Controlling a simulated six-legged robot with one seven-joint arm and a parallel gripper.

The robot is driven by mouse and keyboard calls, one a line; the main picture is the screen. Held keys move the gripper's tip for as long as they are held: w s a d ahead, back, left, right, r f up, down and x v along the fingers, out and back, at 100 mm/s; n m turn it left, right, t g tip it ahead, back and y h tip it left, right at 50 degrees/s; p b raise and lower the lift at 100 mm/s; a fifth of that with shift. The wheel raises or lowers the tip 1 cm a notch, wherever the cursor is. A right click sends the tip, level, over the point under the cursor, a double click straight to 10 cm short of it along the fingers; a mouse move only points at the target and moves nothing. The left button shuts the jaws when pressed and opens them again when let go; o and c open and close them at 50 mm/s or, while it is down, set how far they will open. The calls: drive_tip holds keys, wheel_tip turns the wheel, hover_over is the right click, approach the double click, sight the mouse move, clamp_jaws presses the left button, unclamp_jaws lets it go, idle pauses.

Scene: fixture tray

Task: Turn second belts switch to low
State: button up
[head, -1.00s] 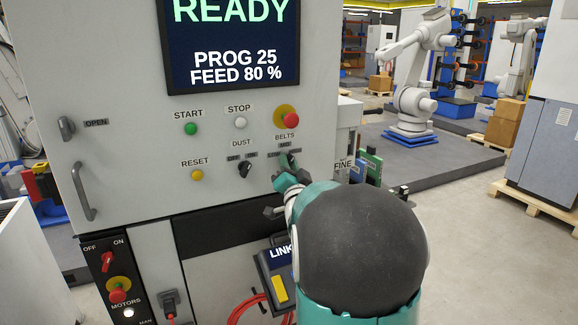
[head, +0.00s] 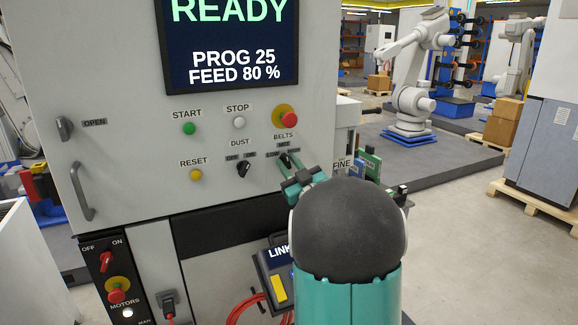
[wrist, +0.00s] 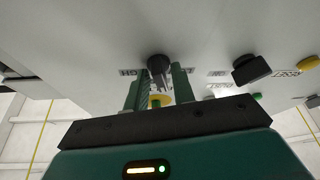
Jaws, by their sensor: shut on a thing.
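The belts switch (head: 285,158) is a small dark rotary knob on the grey cabinet front, below the BELTS label and a red button on a yellow base. LOW, MID and HIGH labels surround it. My gripper (head: 289,166) is at the knob, with its body rolled and tilted. In the wrist view the knob (wrist: 158,66) sits between the two green fingers of my gripper (wrist: 156,88), which are shut on it. The fingers partly cover the knob in the head view, so I cannot tell exactly where its pointer stands.
The dust switch (head: 243,169) is just left of the belts switch. The red emergency button (head: 286,117) is above it. The reset button (head: 196,174) is further left. A LINK box (head: 277,270) with a red cable is below, and a FINE label (head: 342,163) is at the right edge.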

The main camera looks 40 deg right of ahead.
drive_tip(key=n+y, duration=0.2)
drive_tip(key=n, duration=0.2)
drive_tip(key=n+y, duration=0.1)
drive_tip(key=n, duration=0.3)
drive_tip(key=shift+d+g+y, duration=0.1)
drive_tip(key=shift+g+y, duration=0.3)
drive_tip(key=o, duration=0.7)
drive_tip(key=shift+s, duration=0.1)
drive_tip(key=v, duration=1.3)
drive_tip(key=shift+s, duration=0.35)
